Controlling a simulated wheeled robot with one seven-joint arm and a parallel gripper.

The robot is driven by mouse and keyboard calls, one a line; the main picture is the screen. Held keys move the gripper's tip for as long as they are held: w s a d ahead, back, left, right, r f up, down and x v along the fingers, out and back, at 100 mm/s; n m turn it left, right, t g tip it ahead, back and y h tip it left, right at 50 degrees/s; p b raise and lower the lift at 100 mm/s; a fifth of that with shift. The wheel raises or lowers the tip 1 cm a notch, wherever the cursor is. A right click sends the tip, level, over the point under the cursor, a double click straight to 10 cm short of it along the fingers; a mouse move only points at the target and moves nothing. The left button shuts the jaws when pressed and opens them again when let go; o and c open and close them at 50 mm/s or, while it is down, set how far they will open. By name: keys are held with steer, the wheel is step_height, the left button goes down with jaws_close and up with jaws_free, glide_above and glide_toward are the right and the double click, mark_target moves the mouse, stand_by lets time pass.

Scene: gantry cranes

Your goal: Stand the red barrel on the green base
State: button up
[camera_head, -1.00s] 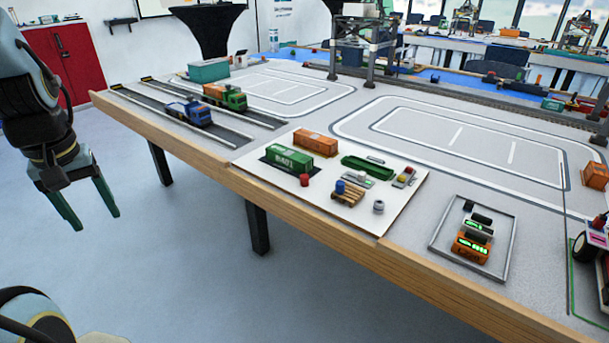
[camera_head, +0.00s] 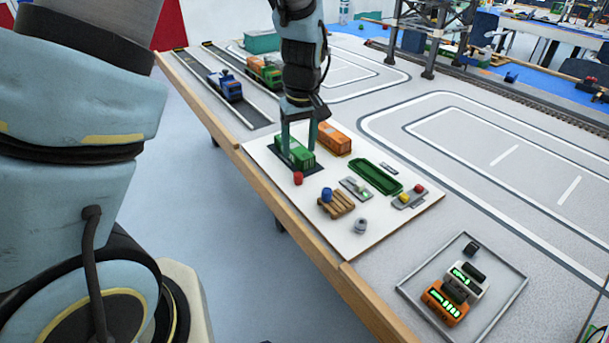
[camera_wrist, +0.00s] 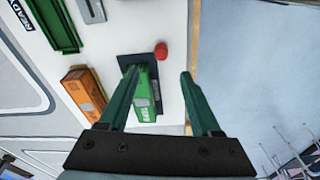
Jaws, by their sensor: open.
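The red barrel (camera_head: 298,178) stands upright on the white board, just in front of a green container block (camera_head: 296,153) with white lettering. The wrist view shows the barrel (camera_wrist: 161,51) beyond my fingertips, roughly between their lines. The green block (camera_wrist: 146,98) lies on a dark mat, partly behind my left finger in that view. My gripper (camera_head: 298,146) is open and empty, pointing down over the block; contact cannot be told. A long green tray (camera_head: 376,178) lies further right. I cannot tell whether the block or the tray is the green base.
An orange container (camera_head: 333,139) stands behind the green block. A blue barrel (camera_head: 327,194) sits on a wooden pallet (camera_head: 342,205), with a small grey weight (camera_head: 360,226) nearby. Toy trucks (camera_head: 228,87) stand on lanes at the left. The board's front right is bare.

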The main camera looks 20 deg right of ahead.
mark_target(298, 174)
step_height(298, 174, down, 3)
steer(key=shift+w+r, duration=0.1)
steer(key=shift+w, duration=0.05)
steer(key=shift+w+f+p, duration=0.1)
steer(key=shift+f+p, duration=0.9)
steer(key=shift+f, duration=1.7)
jaws_close()
